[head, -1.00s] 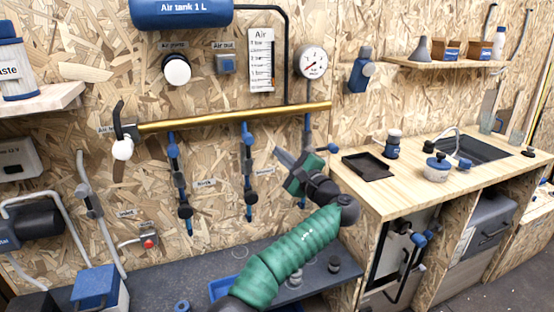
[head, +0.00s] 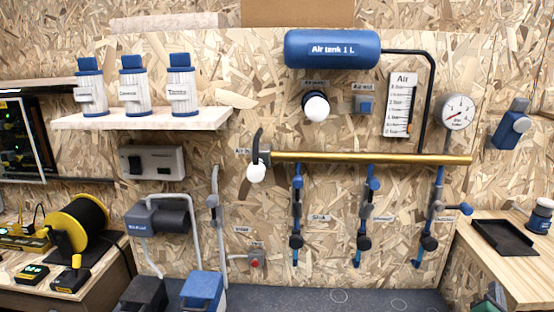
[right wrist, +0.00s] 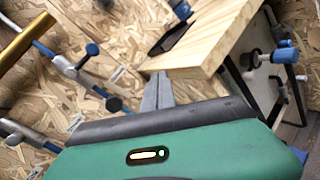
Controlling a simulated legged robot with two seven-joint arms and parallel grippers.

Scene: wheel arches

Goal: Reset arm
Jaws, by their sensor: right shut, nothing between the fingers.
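My right gripper (head: 490,298) shows only in part at the bottom right of the head view, a bit of green below the front of the wooden counter. In the right wrist view my right gripper (right wrist: 158,88) has its two grey fingers together, with nothing between them. The fingertips point at the corner of the wooden counter (right wrist: 205,45); I cannot tell whether they touch it. My left gripper is in neither view.
A brass pipe (head: 370,158) with several blue-handled valves runs along the chipboard wall under a blue air tank (head: 333,49). A black tray (head: 504,237) lies on the counter at right. A shelf (head: 140,121) holds three canisters. A dark bench top (head: 340,300) lies below.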

